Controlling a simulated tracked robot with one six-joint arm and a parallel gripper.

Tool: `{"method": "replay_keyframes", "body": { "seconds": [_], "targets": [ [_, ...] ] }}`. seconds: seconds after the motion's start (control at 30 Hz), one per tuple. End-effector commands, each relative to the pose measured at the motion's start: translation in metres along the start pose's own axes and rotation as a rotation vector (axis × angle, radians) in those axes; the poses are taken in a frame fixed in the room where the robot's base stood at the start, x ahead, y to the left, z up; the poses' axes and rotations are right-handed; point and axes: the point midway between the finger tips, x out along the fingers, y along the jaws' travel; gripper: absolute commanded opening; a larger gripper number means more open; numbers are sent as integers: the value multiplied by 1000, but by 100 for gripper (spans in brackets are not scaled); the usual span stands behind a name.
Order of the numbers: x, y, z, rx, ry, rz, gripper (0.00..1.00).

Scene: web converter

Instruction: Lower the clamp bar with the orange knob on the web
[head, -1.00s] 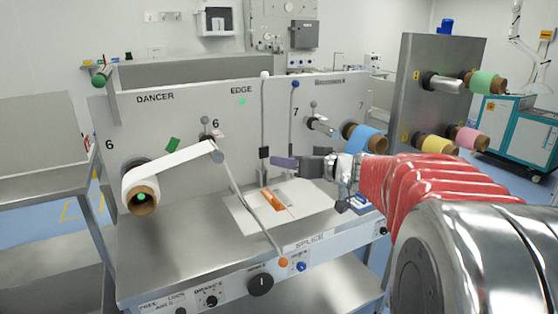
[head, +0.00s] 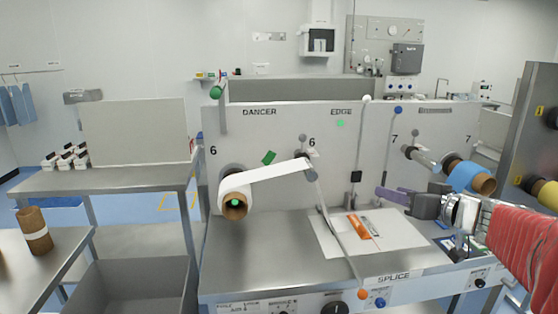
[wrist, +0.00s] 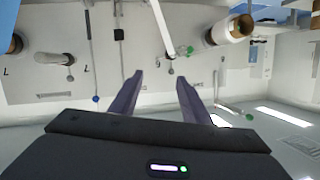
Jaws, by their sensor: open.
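An orange knob (head: 362,295) is at the front edge of the splice table (head: 250,262), beside a blue knob (head: 380,303). A thin grey strip slants from the roller down to the orange knob; I cannot tell whether it is a bar or web edge. The white web (head: 270,177) runs from its roll (head: 234,200) to the roller (head: 310,174). Two upright levers with a white knob (head: 366,98) and a blue knob (head: 398,110) stand at the back panel. My gripper (head: 380,193) is open and empty above the table, apart from the orange knob. In the wrist view its fingers (wrist: 160,80) are spread.
A white sheet (head: 400,232) with an orange-and-grey item (head: 362,226) lies on the table. A blue roll (head: 468,177) is near my arm at the right. A steel bench (head: 110,180) stands at the left. The table's left part is clear.

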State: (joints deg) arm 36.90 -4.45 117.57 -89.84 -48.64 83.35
Motion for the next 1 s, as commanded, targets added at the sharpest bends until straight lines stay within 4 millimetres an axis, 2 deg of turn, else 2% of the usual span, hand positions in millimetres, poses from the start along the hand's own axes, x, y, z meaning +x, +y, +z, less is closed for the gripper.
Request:
{"method": "replay_keyframes", "body": {
  "seconds": [0.07, 0.27, 0.4, 0.53, 0.67, 0.77, 0.87, 1.0],
  "targets": [
    [0, 11, 0, -50, 0, 42, 43],
    [-9, 67, 1, -159, 11, 274, 43],
    [-29, 104, 9, -194, -16, 454, 43],
    [-50, 122, 21, -206, -66, 595, 43],
    [-70, 128, 40, -201, -143, 708, 43],
    [-86, 124, 58, -186, -217, 771, 43],
    [-101, 113, 80, -163, -303, 813, 43],
    [-120, 86, 116, -121, -437, 828, 43]
  ]
}}
